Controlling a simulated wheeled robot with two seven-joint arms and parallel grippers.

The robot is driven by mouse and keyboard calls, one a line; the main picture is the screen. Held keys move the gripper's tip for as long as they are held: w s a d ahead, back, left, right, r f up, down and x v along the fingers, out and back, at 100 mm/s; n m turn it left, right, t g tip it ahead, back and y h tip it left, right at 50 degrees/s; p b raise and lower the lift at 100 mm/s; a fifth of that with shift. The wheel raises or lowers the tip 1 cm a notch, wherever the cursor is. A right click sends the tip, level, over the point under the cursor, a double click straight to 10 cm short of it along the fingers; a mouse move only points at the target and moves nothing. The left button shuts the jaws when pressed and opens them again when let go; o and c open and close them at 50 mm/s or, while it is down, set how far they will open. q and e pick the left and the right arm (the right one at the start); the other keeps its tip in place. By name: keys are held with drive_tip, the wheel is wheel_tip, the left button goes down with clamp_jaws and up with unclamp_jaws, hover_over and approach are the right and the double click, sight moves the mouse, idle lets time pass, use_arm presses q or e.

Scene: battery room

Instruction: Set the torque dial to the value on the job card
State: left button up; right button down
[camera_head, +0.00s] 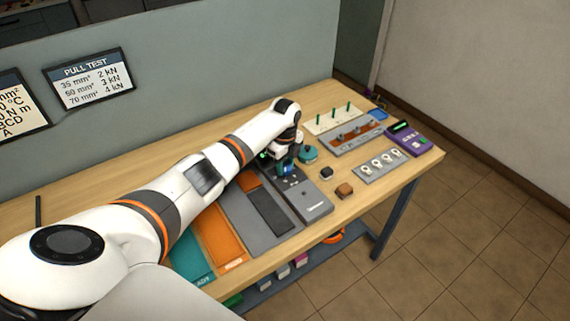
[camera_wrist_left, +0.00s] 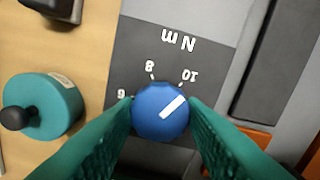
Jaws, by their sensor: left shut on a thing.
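The blue torque dial (camera_wrist_left: 160,110) has a white pointer line aimed to the upper right, close to the 10 mark and slightly past it. Its scale on the dark panel (camera_wrist_left: 140,55) reads upside down, with 6, 8, 10 and "N m". My left gripper (camera_wrist_left: 161,112) is shut on the dial, one green finger on each side. In the head view the left gripper (camera_head: 285,165) is over the grey torque unit (camera_head: 314,205). A wall card (camera_head: 20,105), cut off at the left edge, shows a partial line "0 N m". My right gripper is out of view.
A teal round container (camera_wrist_left: 42,105) with a black knob stands beside the unit. A "PULL TEST" sign (camera_head: 90,80) hangs on the wall. A black block (camera_head: 326,173), a brown block (camera_head: 345,190), a grey rack (camera_head: 382,166) and a purple device (camera_head: 408,139) are to the right.

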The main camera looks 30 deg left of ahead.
sight(285, 167)
use_arm(q)
drive_tip(key=shift+r, duration=0.1)
drive_tip(key=o, duration=1)
wheel_tip(285, 167, up, 12)
drive_tip(key=b, duration=0.2)
drive_tip(key=shift+b, duration=0.3)
